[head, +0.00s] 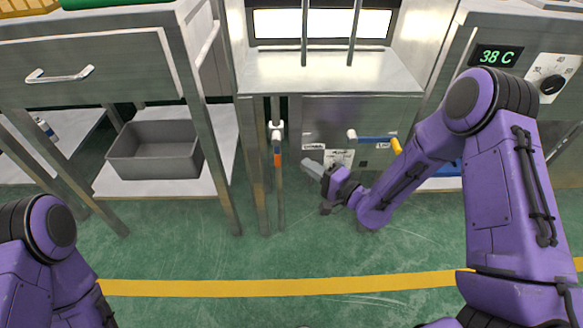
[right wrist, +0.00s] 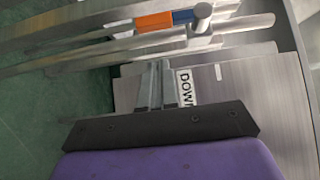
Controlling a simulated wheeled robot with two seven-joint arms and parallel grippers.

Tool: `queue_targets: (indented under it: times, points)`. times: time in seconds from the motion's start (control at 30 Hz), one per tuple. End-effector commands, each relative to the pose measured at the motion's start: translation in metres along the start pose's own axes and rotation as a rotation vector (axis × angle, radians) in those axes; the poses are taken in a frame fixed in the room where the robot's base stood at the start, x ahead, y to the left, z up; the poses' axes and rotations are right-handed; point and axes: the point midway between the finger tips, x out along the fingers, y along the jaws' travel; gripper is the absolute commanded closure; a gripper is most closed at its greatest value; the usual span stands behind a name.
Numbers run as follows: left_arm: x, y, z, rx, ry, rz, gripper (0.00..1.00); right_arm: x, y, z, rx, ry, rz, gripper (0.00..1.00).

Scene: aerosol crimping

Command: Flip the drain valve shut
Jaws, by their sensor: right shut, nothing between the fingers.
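Two lever valves show on the front of the steel unit in the head view; I cannot tell from lettering which is the drain valve. One lever (head: 277,147) hangs down from a pale hub, blue above with an orange end. It also shows in the right wrist view as an orange and blue lever (right wrist: 155,21). The other lever (head: 375,139) lies level, blue with a yellow end. My right gripper (head: 309,164) is shut and empty, apart from the orange-ended lever and to its right. Its fingers (right wrist: 157,70) show beside a DOWN-like label. My left gripper is out of view.
A grey bin (head: 155,150) stands on the lower shelf at left. Steel table legs (head: 210,115) stand left of the valves. A 38 C display (head: 496,57) and a dial (head: 552,84) are at upper right. The green floor in front is clear.

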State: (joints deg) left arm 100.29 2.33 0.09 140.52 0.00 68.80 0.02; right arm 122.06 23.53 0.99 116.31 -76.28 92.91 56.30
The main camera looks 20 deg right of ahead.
Motion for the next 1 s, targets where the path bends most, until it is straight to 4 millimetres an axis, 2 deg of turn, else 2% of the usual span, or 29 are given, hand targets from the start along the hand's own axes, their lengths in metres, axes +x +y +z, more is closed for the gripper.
queue_targets:
  times: [0.1,0.3,0.77,1.0]
  points:
    - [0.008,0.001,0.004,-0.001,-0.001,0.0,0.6,0.023,0.003,0.005,-0.001,-0.002,-0.001,1.0]
    - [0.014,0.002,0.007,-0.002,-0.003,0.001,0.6,0.041,0.001,0.024,0.0,0.0,-0.001,1.0]
    - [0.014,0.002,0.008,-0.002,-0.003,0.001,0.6,0.045,0.0,0.028,0.001,0.001,-0.001,1.0]
    - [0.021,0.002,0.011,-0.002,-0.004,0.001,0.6,0.048,0.004,0.031,0.032,-0.001,-0.031,1.0]
